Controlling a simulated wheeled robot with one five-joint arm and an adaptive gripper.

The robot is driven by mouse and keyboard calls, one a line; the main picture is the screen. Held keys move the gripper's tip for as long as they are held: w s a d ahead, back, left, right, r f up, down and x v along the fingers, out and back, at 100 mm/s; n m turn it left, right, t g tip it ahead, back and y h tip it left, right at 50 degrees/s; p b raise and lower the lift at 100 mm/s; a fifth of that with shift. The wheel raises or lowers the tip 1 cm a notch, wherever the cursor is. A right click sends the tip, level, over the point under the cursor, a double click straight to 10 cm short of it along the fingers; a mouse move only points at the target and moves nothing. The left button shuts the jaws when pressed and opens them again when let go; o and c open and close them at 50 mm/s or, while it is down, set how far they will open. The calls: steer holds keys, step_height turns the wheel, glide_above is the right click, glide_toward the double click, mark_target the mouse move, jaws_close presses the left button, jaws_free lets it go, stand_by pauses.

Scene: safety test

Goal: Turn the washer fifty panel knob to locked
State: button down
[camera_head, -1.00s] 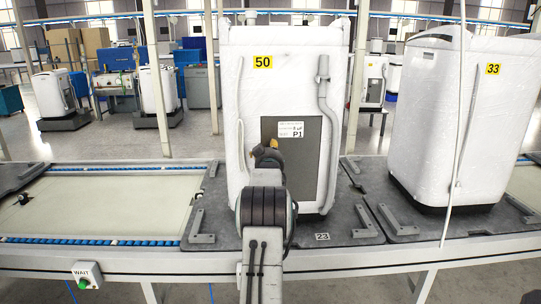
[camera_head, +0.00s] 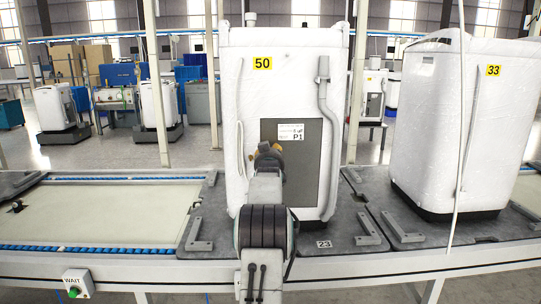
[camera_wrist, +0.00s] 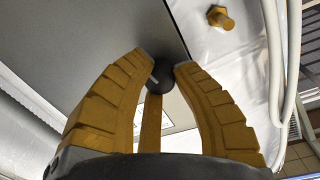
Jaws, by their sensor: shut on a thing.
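The white, film-wrapped washer (camera_head: 285,85) with a yellow "50" tag (camera_head: 262,63) stands on the line in front of me. Its grey panel (camera_head: 316,155) has a white "P1" label (camera_head: 291,132). My gripper (camera_head: 275,147) is at the panel's left part, and my arm hides the panel's lower left. In the wrist view my yellow-fingered gripper (camera_wrist: 165,62) is shut on a small dark round knob (camera_wrist: 163,75) at the panel. A yellow bar (camera_wrist: 151,125) runs below the knob between the fingers. The knob's setting marks cannot be read.
Washer 33 (camera_head: 425,120) stands to the right on its own grey pallet. White hoses (camera_head: 325,110) run down washer 50's front. A brass-coloured bolt (camera_wrist: 220,17) sticks out near the fingers. A WAIT button box (camera_head: 77,282) is on the line's front edge.

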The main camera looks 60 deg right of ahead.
steer(key=shift+w+f, duration=0.1)
steer(key=shift+w, duration=0.05)
steer(key=c, duration=1.3)
jaws_free()
steer(key=shift+w, duration=0.1)
steer(key=o, duration=0.4)
steer(key=shift+c, duration=0.2)
steer(key=shift+s+a, duration=0.15)
steer(key=shift+s, duration=0.05)
steer(key=v, duration=1.1)
steer(key=shift+a, duration=0.3)
steer(key=shift+s, duration=0.1)
